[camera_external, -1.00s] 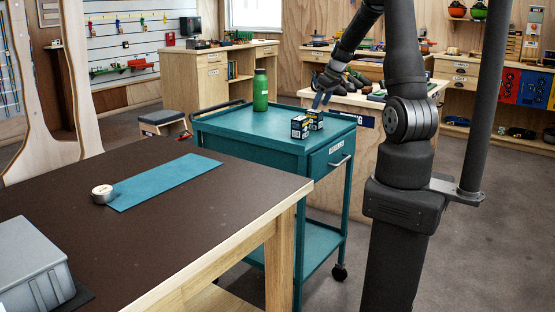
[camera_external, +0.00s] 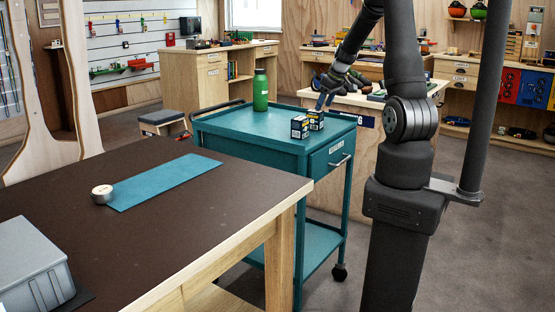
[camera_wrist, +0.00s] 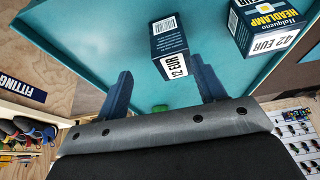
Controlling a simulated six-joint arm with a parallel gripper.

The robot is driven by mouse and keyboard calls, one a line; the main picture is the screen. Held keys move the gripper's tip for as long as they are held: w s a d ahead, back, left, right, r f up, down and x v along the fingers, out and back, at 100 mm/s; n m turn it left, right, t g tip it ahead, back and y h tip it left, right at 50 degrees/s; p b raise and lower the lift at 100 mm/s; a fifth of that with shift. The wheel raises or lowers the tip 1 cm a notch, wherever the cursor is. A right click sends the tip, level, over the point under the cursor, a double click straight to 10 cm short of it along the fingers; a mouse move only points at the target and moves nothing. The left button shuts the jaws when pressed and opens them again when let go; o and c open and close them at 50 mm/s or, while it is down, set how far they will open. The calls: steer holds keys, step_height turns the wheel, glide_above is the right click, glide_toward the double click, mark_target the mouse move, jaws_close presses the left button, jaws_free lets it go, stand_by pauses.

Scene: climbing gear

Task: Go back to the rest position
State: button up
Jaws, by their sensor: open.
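My gripper (camera_external: 325,102) is over the right part of the teal cart, above two small boxes. In the wrist view my gripper (camera_wrist: 161,68) is open, with its two blue fingers apart and nothing clasped between them. One small dark box (camera_wrist: 168,46) with a price label shows just beyond the fingertips. A second box (camera_wrist: 264,26), marked HEADLAMP, shows to its right. In the external view the boxes stand close together on the cart top, one nearer (camera_external: 300,128) and one behind it (camera_external: 316,120).
The teal cart (camera_external: 240,127) also carries a green bottle (camera_external: 260,90). A brown table (camera_external: 215,205) in front holds a blue-green mat (camera_external: 165,182), a round tin (camera_external: 102,194) and a grey case (camera_external: 30,265). A wooden bench (camera_external: 360,105) stands behind the cart.

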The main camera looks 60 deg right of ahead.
steer(key=s+d+r, duration=0.4)
steer(key=s+r, duration=0.1)
steer(key=s, duration=0.2)
steer(key=w+a+n, duration=0.1)
steer(key=w+a, duration=0.1)
steer(key=w, duration=0.2)
steer(key=w+a+n, duration=0.1)
steer(key=w+a, duration=0.1)
steer(key=w, duration=0.2)
steer(key=w+a+y, duration=0.1)
steer(key=w+a, duration=0.1)
steer(key=w, duration=0.2)
steer(key=shift+w+n, duration=0.15)
steer(key=shift+n, duration=0.25)
steer(key=w+a+n+y, duration=0.1)
steer(key=w+a+n, duration=0.2)
steer(key=w+a, duration=0.7)
steer(key=w+a+n+g+y, duration=0.1)
steer(key=w+a+n, duration=0.2)
steer(key=w+a, duration=0.7)
steer(key=shift+a+f, duration=0.2)
steer(key=shift+a, duration=3.65)
